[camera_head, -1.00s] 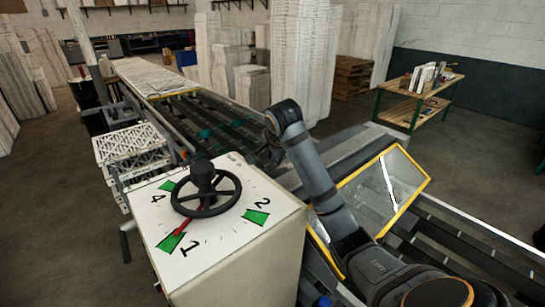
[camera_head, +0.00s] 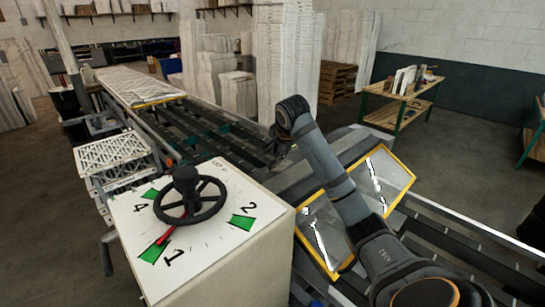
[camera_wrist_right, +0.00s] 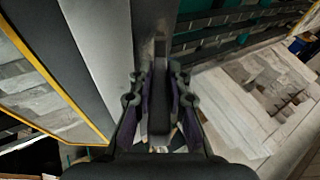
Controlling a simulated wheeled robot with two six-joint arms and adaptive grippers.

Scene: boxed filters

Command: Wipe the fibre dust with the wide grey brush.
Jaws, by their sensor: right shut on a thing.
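The fibre dust shows in the head view as ragged white streaks on a yellow-framed panel (camera_head: 404,176). One streak (camera_head: 375,182) lies right of my right arm and another (camera_head: 320,246) left of it. My right gripper (camera_head: 279,143) is small and dark in the head view, beyond the panel and mostly hidden by its arm. In the right wrist view my right gripper (camera_wrist_right: 159,92) is shut on a narrow dark grey piece (camera_wrist_right: 159,122), which looks like the grey brush's handle. I cannot make out bristles. My left gripper is not in view.
A cream control box (camera_head: 240,258) with a black handwheel (camera_head: 190,201) stands left of the panel. A conveyor (camera_head: 205,128) runs to the back left, carrying a pleated filter (camera_head: 138,86). White stacks (camera_head: 285,50) stand behind. A wooden bench (camera_head: 398,101) is at right.

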